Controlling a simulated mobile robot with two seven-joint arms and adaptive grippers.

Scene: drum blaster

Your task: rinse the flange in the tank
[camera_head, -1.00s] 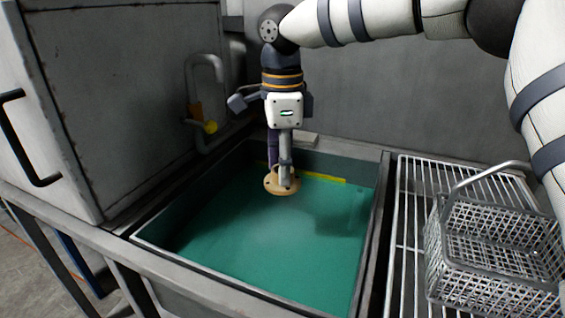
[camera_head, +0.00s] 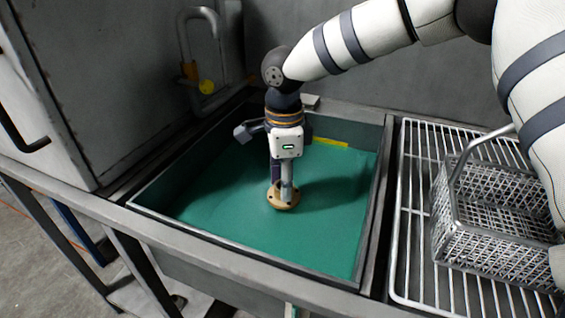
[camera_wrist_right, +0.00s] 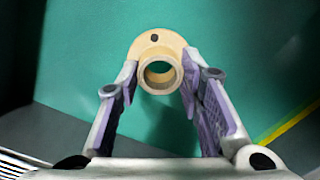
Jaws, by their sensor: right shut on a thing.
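The tan flange (camera_head: 283,198), a round disc with a raised hollow collar, is held over the tank of green liquid (camera_head: 320,240). My right gripper (camera_head: 282,192) points down inside the tank's rim and is shut on the flange. In the right wrist view, the flange (camera_wrist_right: 158,62) sits between the fingertips, gripped at its collar, with one dark bolt hole visible. The flange is at or just above the liquid; I cannot tell if it touches. My left gripper is not in view.
A wire rack (camera_head: 412,225) lies right of the tank, with a metal mesh basket (camera_head: 495,225) with a raised handle on it. A grey cabinet (camera_head: 110,90) stands at the left.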

